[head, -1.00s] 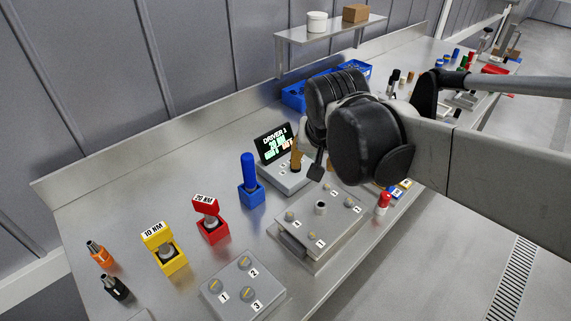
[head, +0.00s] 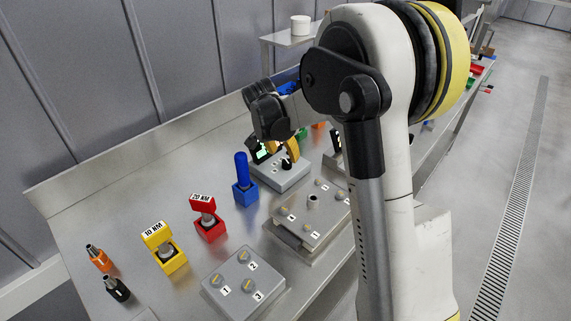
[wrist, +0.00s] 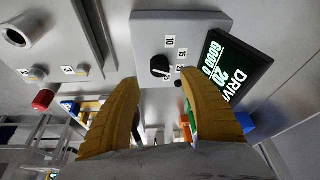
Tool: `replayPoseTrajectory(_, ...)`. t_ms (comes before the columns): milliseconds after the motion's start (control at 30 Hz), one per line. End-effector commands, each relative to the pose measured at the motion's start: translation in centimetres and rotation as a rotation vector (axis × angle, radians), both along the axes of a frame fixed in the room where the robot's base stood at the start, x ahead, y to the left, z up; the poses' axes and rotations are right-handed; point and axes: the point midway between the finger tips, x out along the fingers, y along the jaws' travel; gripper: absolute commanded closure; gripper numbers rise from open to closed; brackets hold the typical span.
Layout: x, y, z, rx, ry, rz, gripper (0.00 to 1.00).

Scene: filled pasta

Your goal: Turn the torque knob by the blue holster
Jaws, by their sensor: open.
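The torque knob is black (head: 286,164) and sits on a grey box (head: 270,176) with a lit display just right of the blue holster (head: 246,192). The holster holds an upright blue driver. In the wrist view the knob (wrist: 160,67) shows on the box face with numbered labels around it. The display (wrist: 228,68) stands beside it, reading "20" and partly hidden by a finger. My gripper (head: 291,150) is open, its yellow fingers just over the box at the knob. In the wrist view my gripper's fingertips (wrist: 158,75) lie either side of the knob; contact is not clear.
A red holster (head: 209,228) and a yellow holster (head: 167,258) stand left of the blue one. A metal fixture plate (head: 300,232) lies in front of the knob box. A grey box with numbered knobs (head: 240,278) is nearer. My arm hides the bench to the right.

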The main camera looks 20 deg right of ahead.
Motion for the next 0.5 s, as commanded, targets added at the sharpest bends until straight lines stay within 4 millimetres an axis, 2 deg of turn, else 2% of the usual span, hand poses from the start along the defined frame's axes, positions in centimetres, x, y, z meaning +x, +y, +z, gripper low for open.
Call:
replayPoseTrajectory(33,0.3,-0.4,-1.3,0.0,-0.001,-0.002,0.48)
replayPoseTrajectory(200,0.9,-1.3,-4.0,0.0,0.0,0.0,0.48)
replayPoseTrajectory(333,1.1,-1.7,-5.1,0.001,-0.001,0.0,0.48)
replayPoseTrajectory(500,1.2,-1.9,-5.5,0.0,0.0,0.001,0.48)
